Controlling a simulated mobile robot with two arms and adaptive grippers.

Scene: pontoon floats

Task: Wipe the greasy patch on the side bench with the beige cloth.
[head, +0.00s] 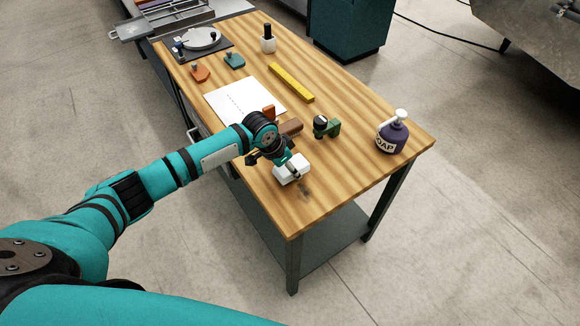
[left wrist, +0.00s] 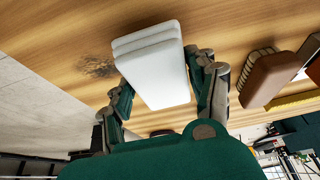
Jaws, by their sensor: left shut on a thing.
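My left gripper (head: 288,167) is shut on a folded, thick cloth (head: 293,172) near the bench's near corner. The cloth looks white or very pale, rather than clearly beige. In the left wrist view the cloth (left wrist: 152,70) sits between both fingers of the gripper (left wrist: 168,84). A dark greasy patch (head: 305,191) lies on the wooden side bench (head: 352,165), just beside the cloth. It also shows in the left wrist view (left wrist: 97,66), left of the cloth. I cannot tell whether the cloth touches the bench top. My right gripper is not in view.
A brown brush (head: 291,127) and a green tool (head: 328,127) lie behind the gripper. A purple soap bottle (head: 392,133) stands at the right end. Bench edges are close to the patch.

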